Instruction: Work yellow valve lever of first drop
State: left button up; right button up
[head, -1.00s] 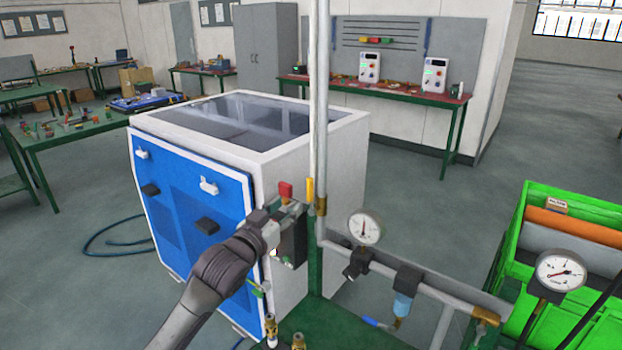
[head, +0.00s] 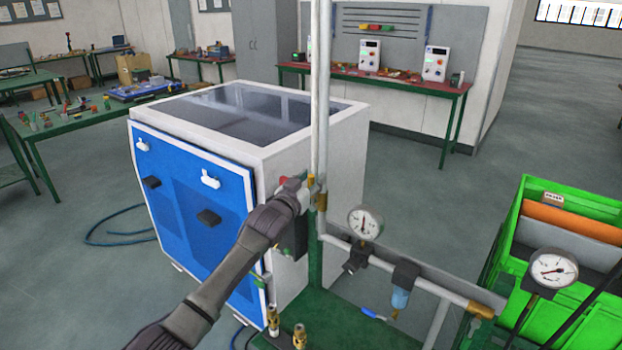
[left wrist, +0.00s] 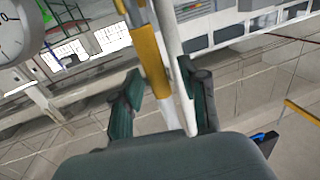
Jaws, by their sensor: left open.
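The yellow valve lever (head: 311,184) is on the vertical grey pipe (head: 320,110), above a brass fitting, and is mostly hidden by my gripper in the head view. In the left wrist view the yellow lever (left wrist: 151,55) runs between the two dark fingers, next to the pale pipe (left wrist: 172,45). My left gripper (head: 305,192) is open at the lever. In the left wrist view my left gripper (left wrist: 163,92) has one finger on each side of the lever and pipe. I cannot tell whether a finger touches the lever. My right gripper is not in view.
A blue and white cabinet (head: 190,200) stands behind the arm. A pressure gauge (head: 365,222) and a blue-bowled filter (head: 401,290) are on the pipe to the right. A second gauge (head: 552,269) stands by a green crate (head: 510,240). Brass fittings (head: 273,320) rise at the front.

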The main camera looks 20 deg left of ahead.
pick_arm(q)
grip_shut()
dwell(0.4)
jog(key=shift+s+d+f, duration=0.1)
jog(key=s+d+f+m+h+b, duration=0.1)
jog(key=d+f+m+b, duration=0.3)
jog(key=m, duration=0.6)
jog(key=s+d+f+m+t+h+b, duration=0.1)
jog(key=s+d+f+m+h+b, duration=0.1)
jog(key=m+b, duration=0.6)
jog(key=shift+d+f+m+h+b, duration=0.3)
jog(key=shift+d+f+m+h, duration=0.3)
jog(key=shift+d+f+m, duration=0.85)
jog(key=shift+a+f+n, duration=0.1)
jog(key=shift+f+n, duration=0.15)
jog(key=shift+f, duration=0.1)
